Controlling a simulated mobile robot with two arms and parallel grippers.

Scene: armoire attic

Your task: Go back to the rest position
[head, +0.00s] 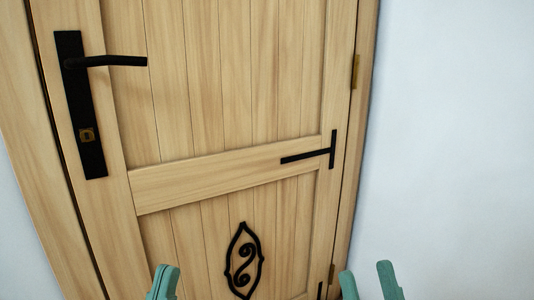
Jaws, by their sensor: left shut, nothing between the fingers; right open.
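My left gripper (163,281) shows at the bottom edge of the head view, left of the middle. Its green fingers are shut together with nothing between them. My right gripper (367,280) shows at the bottom edge, right of the middle. Its two green fingers are apart and the gap is empty. Only the finger ends show; the arms are out of view. Neither gripper appears to hold anything.
A closed light wooden door (225,100) fills most of the view. It has a black lever handle (110,61) on a black plate at left, black hinge straps at right and a black scroll ornament (243,261) low down. A bare pale wall (450,130) is at right.

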